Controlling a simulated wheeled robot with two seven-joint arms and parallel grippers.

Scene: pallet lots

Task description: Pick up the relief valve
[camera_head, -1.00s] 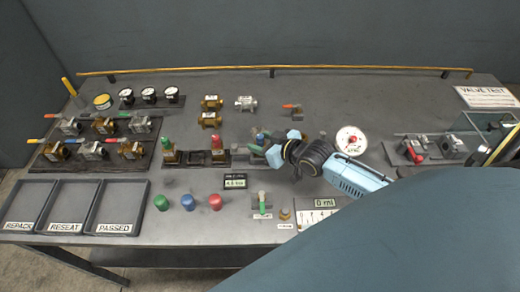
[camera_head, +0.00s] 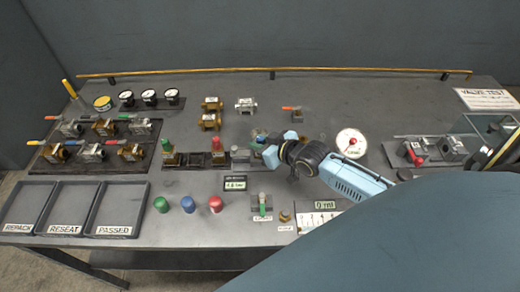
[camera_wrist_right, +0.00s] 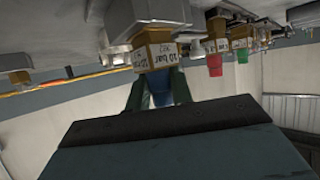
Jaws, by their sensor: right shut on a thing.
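The relief valve (camera_wrist_right: 157,52) shows in the right wrist view as a brass body with a white "10 bar" label and a blue cap (camera_wrist_right: 161,85). My right gripper (camera_wrist_right: 160,92) is shut on it, with dark fingers on both sides of the cap. The brass body meets a grey block; I cannot tell whether it is lifted from it. In the head view my right gripper (camera_head: 281,147) is at the right end of the fixture row and largely hides the valve. My left gripper is not in view.
A red-capped valve (camera_head: 217,150) and a green-capped valve (camera_head: 168,151) stand left along the row. Loose green, blue and red caps (camera_head: 188,204) stand in front. Labelled trays (camera_head: 120,208) lie at front left.

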